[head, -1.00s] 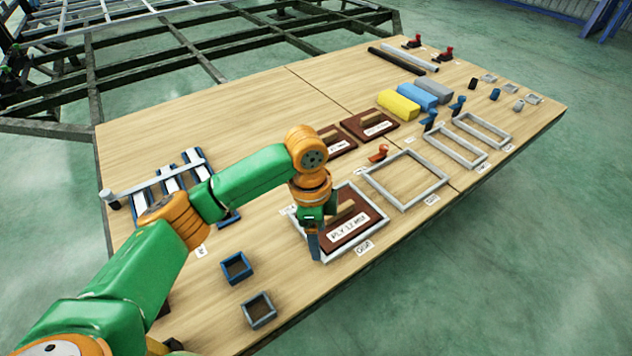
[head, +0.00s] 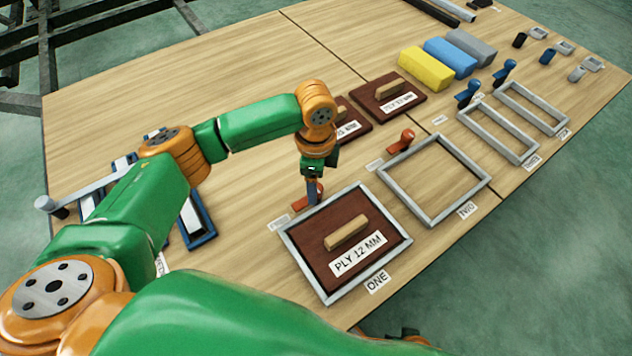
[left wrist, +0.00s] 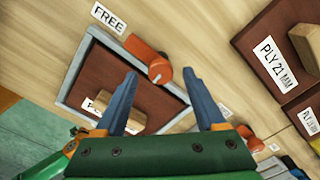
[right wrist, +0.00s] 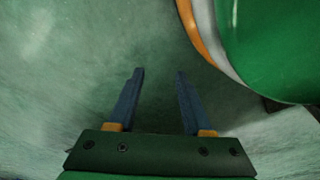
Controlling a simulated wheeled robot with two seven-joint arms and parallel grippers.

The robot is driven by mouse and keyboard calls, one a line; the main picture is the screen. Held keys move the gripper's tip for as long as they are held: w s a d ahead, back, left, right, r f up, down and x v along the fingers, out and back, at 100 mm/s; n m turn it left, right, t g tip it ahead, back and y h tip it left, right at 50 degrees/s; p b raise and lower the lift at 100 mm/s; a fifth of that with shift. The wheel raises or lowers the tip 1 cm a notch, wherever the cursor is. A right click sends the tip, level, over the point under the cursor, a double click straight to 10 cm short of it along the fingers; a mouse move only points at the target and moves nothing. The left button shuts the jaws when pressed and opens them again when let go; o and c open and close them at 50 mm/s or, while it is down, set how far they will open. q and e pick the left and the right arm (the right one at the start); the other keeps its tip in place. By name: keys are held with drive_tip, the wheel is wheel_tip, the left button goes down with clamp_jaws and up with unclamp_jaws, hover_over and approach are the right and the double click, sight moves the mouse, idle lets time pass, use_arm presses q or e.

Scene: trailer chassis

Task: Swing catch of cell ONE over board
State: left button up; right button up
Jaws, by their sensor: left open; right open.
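Cell ONE is a grey frame (head: 377,280) on the table, holding a brown board (head: 330,220) with a wooden handle and a "PLY 12 MM" label. Its orange-red catch (head: 300,204) is at the far edge of the frame, by the "FREE" label (left wrist: 108,18). In the left wrist view the catch (left wrist: 143,54) has a raised round knob and lies along the frame's edge, its knob end near the board. My left gripper (left wrist: 160,76) is open and points down above the catch, the knob between its fingers in view. My right gripper (right wrist: 160,72) is open and empty, over the floor.
Empty cell TWO (head: 393,178) with its own orange catch (head: 402,141) is to the right. Two more brown boards (head: 388,95) lie behind. Yellow, blue and grey blocks and narrower frames are farther right. Blue-edged racks (head: 190,225) are left, behind my left arm.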

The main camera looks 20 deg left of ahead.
use_arm(q)
drive_tip(key=shift+f, duration=0.8)
drive_tip(key=shift+r, duration=0.1)
